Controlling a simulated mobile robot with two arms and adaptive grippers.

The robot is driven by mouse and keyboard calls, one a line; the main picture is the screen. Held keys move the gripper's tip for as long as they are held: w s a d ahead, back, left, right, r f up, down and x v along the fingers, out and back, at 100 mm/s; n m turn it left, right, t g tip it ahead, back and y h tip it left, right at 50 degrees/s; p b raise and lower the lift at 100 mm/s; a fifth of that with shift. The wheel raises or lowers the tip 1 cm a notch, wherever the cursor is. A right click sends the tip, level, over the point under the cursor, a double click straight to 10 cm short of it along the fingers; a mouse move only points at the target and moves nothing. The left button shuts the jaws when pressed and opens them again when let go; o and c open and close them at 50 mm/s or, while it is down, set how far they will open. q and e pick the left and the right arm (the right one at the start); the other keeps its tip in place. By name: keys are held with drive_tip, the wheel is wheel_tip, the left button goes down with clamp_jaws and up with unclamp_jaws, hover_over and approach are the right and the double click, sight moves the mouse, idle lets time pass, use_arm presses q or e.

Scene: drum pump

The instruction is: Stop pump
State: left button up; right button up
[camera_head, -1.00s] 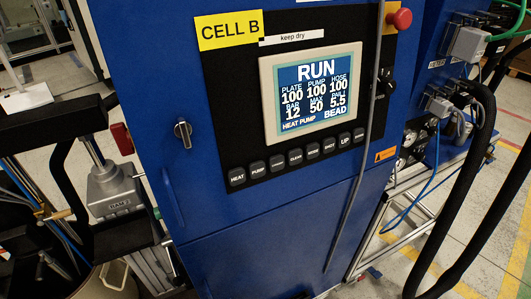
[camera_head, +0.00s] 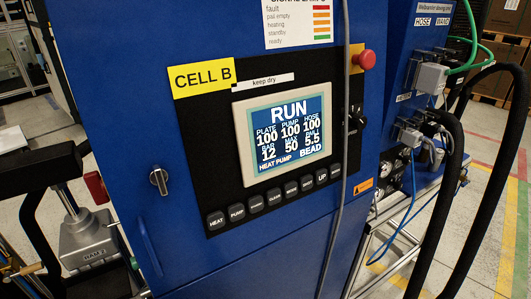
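The blue pump cabinet (camera_head: 110,70) fills the middle of the head view. Its black control panel (camera_head: 219,170) carries a lit screen (camera_head: 290,130) reading RUN, with PLATE 100, PUMP 100, HOSE 100, BAR 12, MAX 50 and the words HEAT PUMP and BEAD below. Under the screen is a row of dark buttons, including HEAT (camera_head: 216,219), PUMP (camera_head: 236,212) and UP (camera_head: 321,177). A red mushroom button (camera_head: 364,60) on a yellow plate sits at the panel's upper right. Neither gripper is in view.
A grey cable (camera_head: 343,200) hangs down in front of the panel's right side. A rotary latch (camera_head: 160,181) and a handle (camera_head: 149,247) are on the cabinet's left. Thick black hoses (camera_head: 441,200) loop at the right. A signal lamp chart (camera_head: 298,22) is above.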

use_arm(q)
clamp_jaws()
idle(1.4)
